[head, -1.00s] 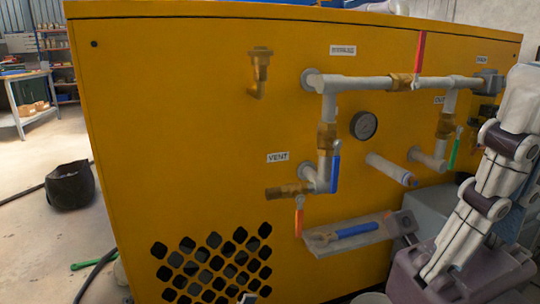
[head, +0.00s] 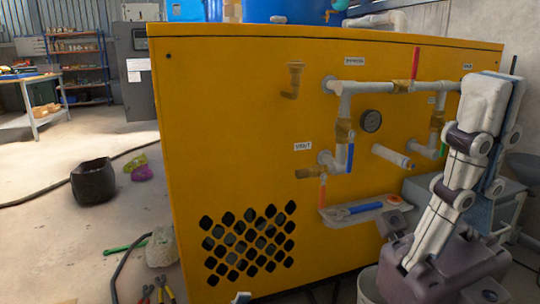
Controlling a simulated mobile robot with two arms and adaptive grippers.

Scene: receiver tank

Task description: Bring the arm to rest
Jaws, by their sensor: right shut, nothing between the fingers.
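My right arm (head: 462,170), white with purple-grey joint bands, stands folded at the right side of the head view, in front of the yellow cabinet's right end. My right gripper (head: 513,65) is mostly hidden; a narrow dark tip shows above the top of the folded arm. It is shut and holds nothing, and it is apart from the pipework.
The yellow cabinet (head: 230,130) carries pipes, a gauge (head: 370,121) and a small tray (head: 330,221) with a blue-handled tool. A black bag (head: 93,183), hose and pliers lie left; the left floor is mostly open.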

